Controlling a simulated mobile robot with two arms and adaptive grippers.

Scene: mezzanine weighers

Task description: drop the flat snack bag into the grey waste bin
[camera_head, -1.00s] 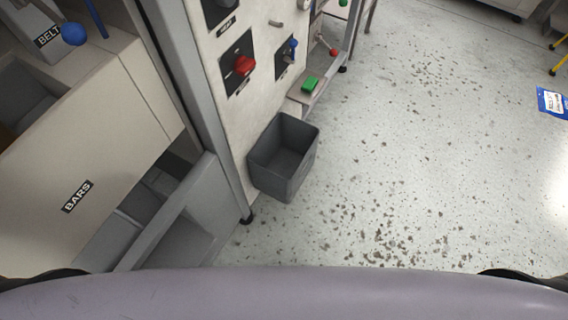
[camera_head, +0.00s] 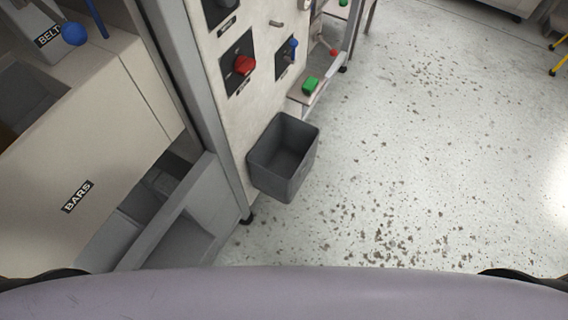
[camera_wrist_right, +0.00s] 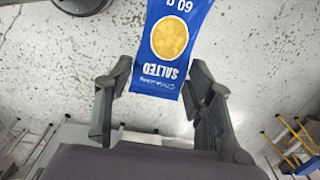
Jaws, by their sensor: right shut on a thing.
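The flat snack bag (camera_wrist_right: 168,50) is blue, with a yellow disc and the word "SALTED". In the right wrist view it is between the fingers of my right gripper (camera_wrist_right: 160,82), which is shut on it. The bag's upper end is cut off by the picture edge. The grey waste bin (camera_head: 283,157) stands open-topped against the pale panel, near the middle of the head view. I see nothing inside it. Neither the bag nor either gripper shows in the head view. My left gripper is not in view.
Speckled floor (camera_head: 420,150) to the right of the bin is clear. A panel with a red knob (camera_head: 243,65) is behind the bin, and a green block (camera_head: 310,83) lies on a ledge beside it. A machine labelled BARS (camera_head: 110,170) fills the left.

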